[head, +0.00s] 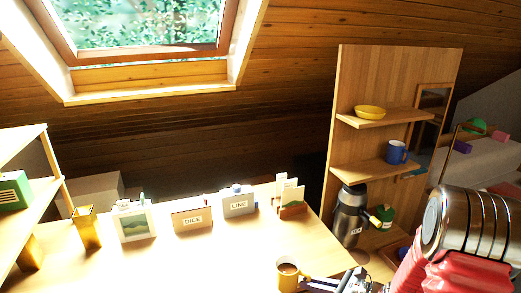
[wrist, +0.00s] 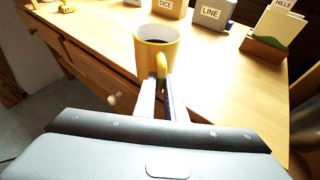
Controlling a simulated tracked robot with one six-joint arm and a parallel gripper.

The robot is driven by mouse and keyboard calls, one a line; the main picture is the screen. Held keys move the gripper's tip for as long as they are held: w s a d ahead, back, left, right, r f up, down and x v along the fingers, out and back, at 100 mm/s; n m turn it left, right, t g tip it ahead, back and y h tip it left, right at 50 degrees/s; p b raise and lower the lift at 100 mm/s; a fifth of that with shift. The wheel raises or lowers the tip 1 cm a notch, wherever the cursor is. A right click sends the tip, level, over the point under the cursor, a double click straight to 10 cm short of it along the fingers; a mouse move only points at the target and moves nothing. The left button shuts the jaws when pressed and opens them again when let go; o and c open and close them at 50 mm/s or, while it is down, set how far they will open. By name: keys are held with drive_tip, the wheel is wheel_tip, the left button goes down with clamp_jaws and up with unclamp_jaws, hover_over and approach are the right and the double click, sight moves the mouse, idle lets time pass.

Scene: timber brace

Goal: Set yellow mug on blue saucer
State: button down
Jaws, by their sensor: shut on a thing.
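The yellow mug (head: 287,274) is upright with dark liquid in it, at the bottom of the head view. It also shows in the wrist view (wrist: 150,52), in front of the desk. My gripper (head: 306,279) is at the right of the mug in the head view. In the wrist view its fingers (wrist: 161,82) are shut on the mug's handle. I cannot tell whether the mug's base touches the desk. I cannot make out a blue saucer in either view.
The desk (head: 233,258) has clear room in front of a row of labelled boxes and cards (head: 192,219). A shelf unit (head: 345,100) at right holds a yellow bowl (head: 369,112), a blue mug (head: 397,152) and a dark flask (head: 350,217).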

drive_tip(key=shift+w+a+r, duration=0.1)
drive_tip(key=shift+w+a+r+m+t+h, duration=0.15)
drive_tip(key=shift+a+m+t+h, duration=0.15)
drive_tip(key=shift+m+t, duration=0.25)
drive_tip(key=shift+w+a+m+t+h, duration=0.1)
drive_tip(key=shift+w+m+t+h, duration=0.05)
drive_tip(key=shift+m+t+h, duration=1)
drive_tip(key=shift+m+h, duration=0.05)
drive_tip(key=shift+m, duration=0.25)
drive_tip(key=shift+s+d+f+m+t+h, duration=0.3)
drive_tip(key=shift+d+m+h, duration=0.25)
drive_tip(key=shift+h, duration=0.25)
drive_tip(key=shift+a+r, duration=0.1)
